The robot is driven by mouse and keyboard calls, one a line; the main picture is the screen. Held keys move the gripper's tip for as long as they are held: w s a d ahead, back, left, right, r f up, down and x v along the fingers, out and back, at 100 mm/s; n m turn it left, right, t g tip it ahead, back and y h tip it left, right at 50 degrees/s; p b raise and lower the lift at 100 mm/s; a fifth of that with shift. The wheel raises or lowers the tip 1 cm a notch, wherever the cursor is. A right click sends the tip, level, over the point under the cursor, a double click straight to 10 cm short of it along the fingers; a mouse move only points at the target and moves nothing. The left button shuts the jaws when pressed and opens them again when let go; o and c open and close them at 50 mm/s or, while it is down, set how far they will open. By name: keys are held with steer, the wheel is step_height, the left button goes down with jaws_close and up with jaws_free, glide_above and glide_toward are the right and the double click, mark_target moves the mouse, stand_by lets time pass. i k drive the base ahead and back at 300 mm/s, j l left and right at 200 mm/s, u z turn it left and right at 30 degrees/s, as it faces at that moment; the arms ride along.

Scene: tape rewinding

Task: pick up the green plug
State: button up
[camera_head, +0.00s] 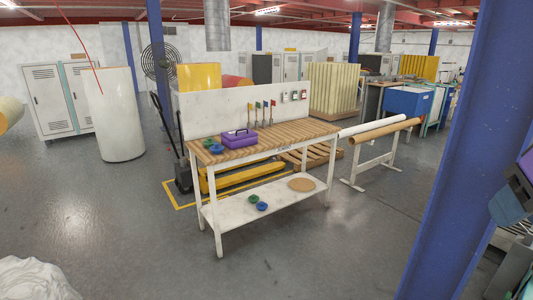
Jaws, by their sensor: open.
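A small green round piece (208,142) sits at the left end of the wooden top of the workbench (290,140), with a blue round piece (216,149) close in front of it. A second green round piece (253,199) lies on the white lower shelf (230,212), beside another blue round piece (262,206). The pieces are too small to tell which green one is the plug. My gripper is not in view.
A purple box (239,139) stands right of the upper pieces. A tan disc (301,184) lies on the lower shelf. A blue column (465,150) rises at the right; a pallet truck (183,160) stands behind the bench.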

mark_target(209, 142)
steer(key=i+u, duration=0.2)
steer(key=i, duration=0.3)
steer(key=i+u, duration=0.25)
steer(key=i, duration=0.25)
steer(key=i+l+u, duration=0.2)
steer(key=i, duration=0.3)
steer(key=i+l+u, duration=0.25)
steer(key=i, duration=0.25)
steer(key=i+j+u, duration=0.15)
steer(key=i, duration=1.65)
steer(key=i+z, duration=0.2)
steer(key=i, duration=0.2)
